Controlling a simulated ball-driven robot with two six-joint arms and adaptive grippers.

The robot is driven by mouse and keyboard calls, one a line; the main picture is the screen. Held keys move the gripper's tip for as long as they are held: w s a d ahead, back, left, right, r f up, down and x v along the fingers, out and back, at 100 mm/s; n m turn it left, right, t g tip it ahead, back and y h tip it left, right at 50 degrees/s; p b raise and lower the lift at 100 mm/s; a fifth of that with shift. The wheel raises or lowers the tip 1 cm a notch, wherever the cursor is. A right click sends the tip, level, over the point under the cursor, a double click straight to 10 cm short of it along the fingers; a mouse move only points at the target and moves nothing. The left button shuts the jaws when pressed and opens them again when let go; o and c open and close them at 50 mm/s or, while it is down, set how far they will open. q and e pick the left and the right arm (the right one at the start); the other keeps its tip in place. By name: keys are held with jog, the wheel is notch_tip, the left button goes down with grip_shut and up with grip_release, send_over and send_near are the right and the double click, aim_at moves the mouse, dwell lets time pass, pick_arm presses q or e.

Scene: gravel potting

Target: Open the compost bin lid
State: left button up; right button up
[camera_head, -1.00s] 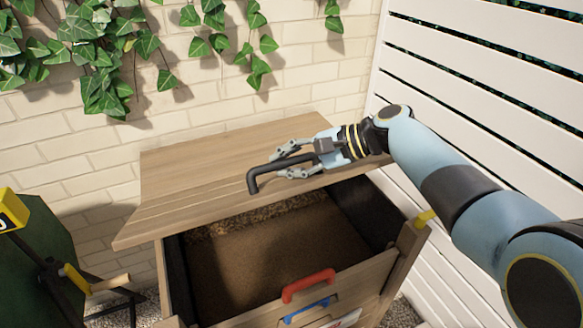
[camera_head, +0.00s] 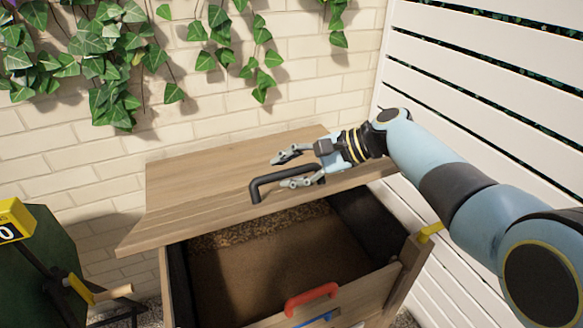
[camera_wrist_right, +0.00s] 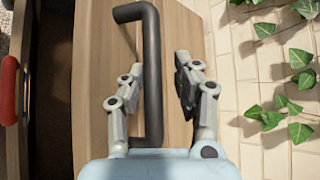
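The wooden compost bin lid (camera_head: 215,190) is raised and leans back toward the brick wall in the head view. The bin (camera_head: 338,301) stands open below it, with brown compost (camera_head: 250,265) showing inside. A black bar handle (camera_head: 268,186) is fixed on the lid; it also shows in the right wrist view (camera_wrist_right: 152,75). My right gripper (camera_head: 284,170) is open at the handle. In the right wrist view its fingers (camera_wrist_right: 158,78) stand apart on either side of the bar, with a clear gap on the right side. My left gripper is not in view.
A red handle (camera_head: 311,299) and a blue handle (camera_head: 318,319) are on the bin's front. A dark green container (camera_head: 38,262) with a yellow tag (camera_head: 14,220) stands at the left. White slats (camera_head: 480,120) close off the right, and ivy (camera_head: 115,60) hangs on the wall.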

jog(key=v, duration=1.2)
jog(key=shift+f, duration=0.1)
